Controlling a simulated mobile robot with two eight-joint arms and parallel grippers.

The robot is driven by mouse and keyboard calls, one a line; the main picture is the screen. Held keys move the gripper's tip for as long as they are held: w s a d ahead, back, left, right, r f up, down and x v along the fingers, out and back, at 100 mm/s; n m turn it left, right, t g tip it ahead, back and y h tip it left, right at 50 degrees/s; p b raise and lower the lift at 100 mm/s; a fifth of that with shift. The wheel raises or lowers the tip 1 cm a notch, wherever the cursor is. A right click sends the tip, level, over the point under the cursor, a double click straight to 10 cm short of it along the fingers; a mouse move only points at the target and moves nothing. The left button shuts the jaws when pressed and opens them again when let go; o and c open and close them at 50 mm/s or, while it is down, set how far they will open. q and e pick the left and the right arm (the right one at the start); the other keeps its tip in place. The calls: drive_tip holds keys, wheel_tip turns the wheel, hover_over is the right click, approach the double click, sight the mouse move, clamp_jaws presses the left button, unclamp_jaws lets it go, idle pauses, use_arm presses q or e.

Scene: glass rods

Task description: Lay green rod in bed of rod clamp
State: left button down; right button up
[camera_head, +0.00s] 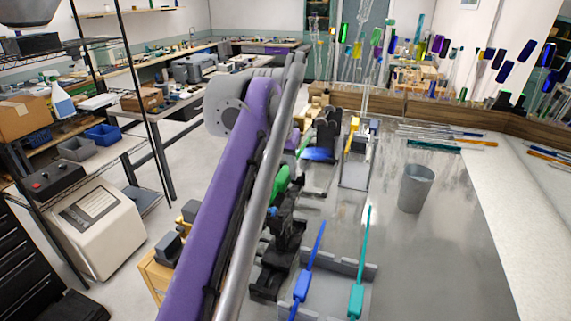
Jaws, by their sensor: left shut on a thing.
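My left arm (215,215), purple with a grey joint, rises through the middle and covers much of the table's left edge. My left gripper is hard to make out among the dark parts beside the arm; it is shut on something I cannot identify. A green piece (281,180) shows just right of the arm; I cannot tell whether it is the green rod. Black devices stand along the table's left side, one near (288,232) and one farther back (326,128); I cannot tell which is the rod clamp. My right gripper is not in view.
A blue-handled tool (301,285) and a teal-handled tool (356,300) lean on a grey holder (341,266). A grey cup (415,188) stands to their right. Thin coloured rods (440,131) lie at the back. The table around the cup is clear.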

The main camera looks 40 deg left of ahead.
use_arm(q)
hover_over(285, 209)
drive_tip(key=shift+f, duration=2.75)
drive_tip(key=shift+s+f+b, duration=0.15)
drive_tip(key=shift+f+b, duration=0.15)
drive_tip(key=shift+b, duration=0.05)
drive_tip(key=c, duration=0.5)
unclamp_jaws()
drive_tip(key=v, duration=1)
drive_tip(key=shift+r, duration=0.4)
